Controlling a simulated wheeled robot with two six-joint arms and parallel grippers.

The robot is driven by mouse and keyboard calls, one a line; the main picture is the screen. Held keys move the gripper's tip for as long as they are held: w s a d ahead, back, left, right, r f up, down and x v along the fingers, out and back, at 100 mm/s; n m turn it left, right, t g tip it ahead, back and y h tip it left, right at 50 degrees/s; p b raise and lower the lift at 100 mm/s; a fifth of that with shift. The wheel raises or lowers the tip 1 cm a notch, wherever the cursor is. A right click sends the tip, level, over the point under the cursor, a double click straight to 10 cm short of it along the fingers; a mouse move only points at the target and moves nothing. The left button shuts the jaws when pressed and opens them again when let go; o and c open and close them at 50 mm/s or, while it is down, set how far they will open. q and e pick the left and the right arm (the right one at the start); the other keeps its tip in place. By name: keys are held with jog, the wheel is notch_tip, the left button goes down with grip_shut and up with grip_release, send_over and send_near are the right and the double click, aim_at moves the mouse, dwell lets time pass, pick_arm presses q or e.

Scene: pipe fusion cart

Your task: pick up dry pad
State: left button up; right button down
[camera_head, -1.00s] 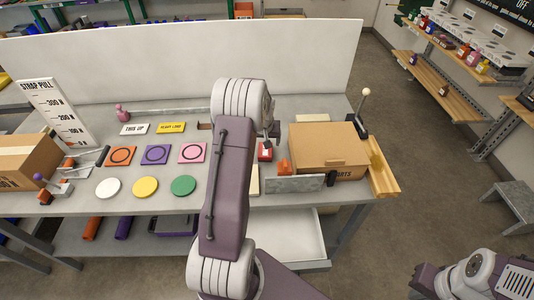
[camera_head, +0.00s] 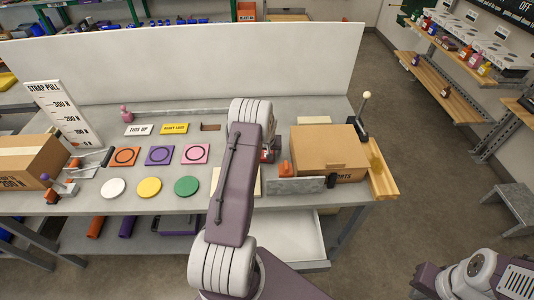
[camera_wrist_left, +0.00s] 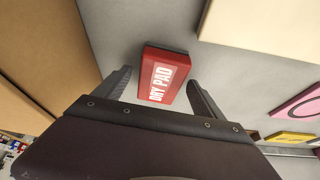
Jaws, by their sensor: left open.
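The dry pad (camera_wrist_left: 163,75) is a red block with white "DRY PAD" lettering and a dark edge, on the grey bench top in the left wrist view. My left gripper (camera_wrist_left: 158,82) is open, with one finger on each side of the pad; I cannot tell whether either touches it. In the head view only a bit of the red pad (camera_head: 268,155) shows beside my left arm, which hides the left gripper's fingers. My right arm shows at the lower right of the head view, its gripper fingers out of view.
A cardboard box (camera_head: 325,150) stands right of the pad, with a grey plate (camera_head: 296,186) in front. Coloured square tiles and round discs (camera_head: 149,187) lie to the left. A white panel (camera_head: 180,62) stands behind the bench.

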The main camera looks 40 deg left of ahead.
pick_arm(q)
jog(key=shift+r, duration=0.1)
jog(key=c, duration=1.5)
jog(key=shift+o, duration=0.2)
notch_tip(320, 180, up, 10)
jog(key=b, duration=0.1)
